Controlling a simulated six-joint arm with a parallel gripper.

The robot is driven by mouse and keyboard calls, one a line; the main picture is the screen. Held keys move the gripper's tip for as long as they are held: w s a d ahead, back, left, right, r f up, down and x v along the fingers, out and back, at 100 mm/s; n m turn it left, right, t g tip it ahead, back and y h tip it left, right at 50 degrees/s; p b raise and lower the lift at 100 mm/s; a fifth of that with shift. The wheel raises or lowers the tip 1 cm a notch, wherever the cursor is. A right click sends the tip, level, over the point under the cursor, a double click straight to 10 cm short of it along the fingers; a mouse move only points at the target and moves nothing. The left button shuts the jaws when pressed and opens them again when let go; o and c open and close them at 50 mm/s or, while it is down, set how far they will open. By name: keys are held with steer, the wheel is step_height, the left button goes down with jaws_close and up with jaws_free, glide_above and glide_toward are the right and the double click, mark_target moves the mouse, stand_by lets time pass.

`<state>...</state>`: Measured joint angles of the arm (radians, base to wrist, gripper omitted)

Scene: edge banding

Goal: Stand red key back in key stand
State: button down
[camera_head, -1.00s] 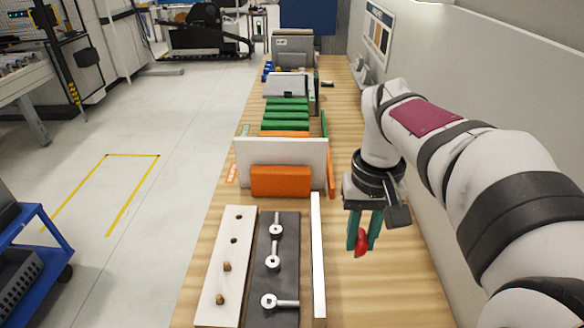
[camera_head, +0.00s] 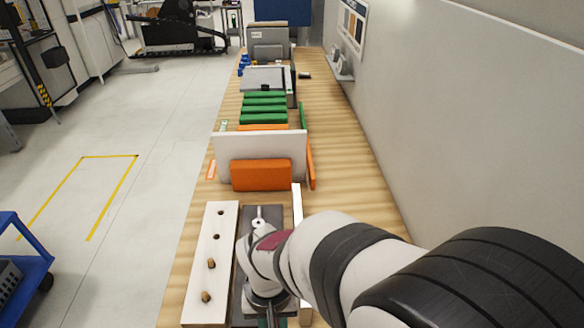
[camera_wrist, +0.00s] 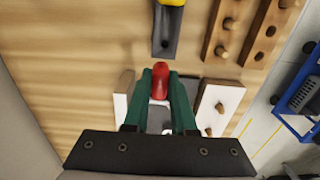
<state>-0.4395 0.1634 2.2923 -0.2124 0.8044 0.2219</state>
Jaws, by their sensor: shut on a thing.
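The red key (camera_wrist: 160,78) shows in the wrist view between the green fingers of my gripper (camera_wrist: 161,72). The fingers are shut on it, and only its red end shows clearly. In the head view my arm covers the key and most of the gripper, which is over the dark panel (camera_head: 247,222). I cannot tell for sure which thing is the key stand. Brown wooden blocks with pegs and holes (camera_wrist: 223,37) stand at the top right of the wrist view, clear of the key.
A white strip with holes and dowels (camera_head: 208,258) lies left of the dark panel. A narrow upright white board (camera_head: 297,203) stands on its right. A white board with an orange block (camera_head: 262,176) stands behind. A yellow-ended dark tool (camera_wrist: 167,32) lies beyond my fingertips. The right bench is clear.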

steer(key=shift+s+a+f, duration=0.2)
steer(key=shift+s+f, duration=0.25)
steer(key=shift+s+a+f, duration=0.15)
steer(key=shift+s+f, duration=0.25)
steer(key=shift+s, duration=0.05)
steer(key=shift+f, duration=2.5)
steer(key=shift+f, duration=1.25)
steer(key=c, duration=0.7)
jaws_free()
steer(key=shift+o, duration=0.2)
steer(key=shift+r, duration=0.15)
steer(key=shift+r, duration=2.4)
